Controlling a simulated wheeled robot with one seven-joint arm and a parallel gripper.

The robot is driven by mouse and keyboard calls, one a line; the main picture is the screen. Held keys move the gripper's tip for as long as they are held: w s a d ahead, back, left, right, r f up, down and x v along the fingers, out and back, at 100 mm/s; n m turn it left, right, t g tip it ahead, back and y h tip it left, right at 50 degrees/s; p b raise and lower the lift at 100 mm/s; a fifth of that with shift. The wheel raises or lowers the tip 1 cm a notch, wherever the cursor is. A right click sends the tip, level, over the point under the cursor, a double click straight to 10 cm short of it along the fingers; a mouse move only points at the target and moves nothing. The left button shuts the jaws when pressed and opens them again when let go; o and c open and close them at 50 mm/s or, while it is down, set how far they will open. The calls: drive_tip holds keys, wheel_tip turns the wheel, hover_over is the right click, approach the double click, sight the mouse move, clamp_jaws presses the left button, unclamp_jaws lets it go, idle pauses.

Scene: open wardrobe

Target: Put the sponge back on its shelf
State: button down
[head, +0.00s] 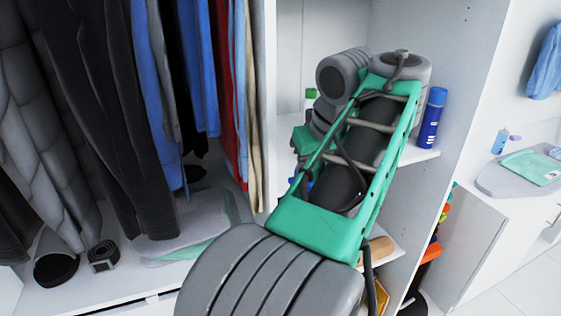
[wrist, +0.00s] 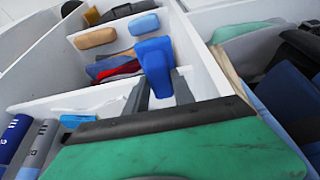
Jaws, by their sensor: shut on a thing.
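In the wrist view, my gripper (wrist: 158,84) has its two grey fingers closed on a blue block, which I take to be the sponge (wrist: 154,58). The sponge sticks out past the fingertips and appears clear of the shelf boards. It is held over the open shelf section of the wardrobe. In the head view my own arm covers the gripper, and I cannot make out the sponge there for sure.
A blue spray can (head: 431,118) stands on the shelf (head: 415,155) right of my arm. Hanging clothes (head: 200,70) fill the left side.

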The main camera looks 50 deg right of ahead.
drive_tip(key=w+d, duration=0.2)
drive_tip(key=w, duration=0.2)
drive_tip(key=w+d, duration=0.2)
drive_tip(key=w, duration=0.1)
drive_tip(key=w+d, duration=0.2)
drive_tip(key=w, duration=0.2)
drive_tip(key=shift+w+d, duration=0.3)
drive_tip(key=shift+d, duration=0.05)
wheel_tip(320, 180, down, 4)
drive_tip(key=b, duration=0.2)
drive_tip(key=shift+b, duration=0.4)
drive_tip(key=shift+r, duration=0.2)
drive_tip(key=c, duration=1.1)
unclamp_jaws()
drive_tip(key=shift+o, duration=0.2)
drive_tip(key=shift+r, duration=0.1)
drive_tip(key=p+v, duration=0.9)
drive_tip(key=v, duration=0.2)
drive_tip(key=shift+r, duration=0.4)
drive_tip(key=shift+s, duration=0.2)
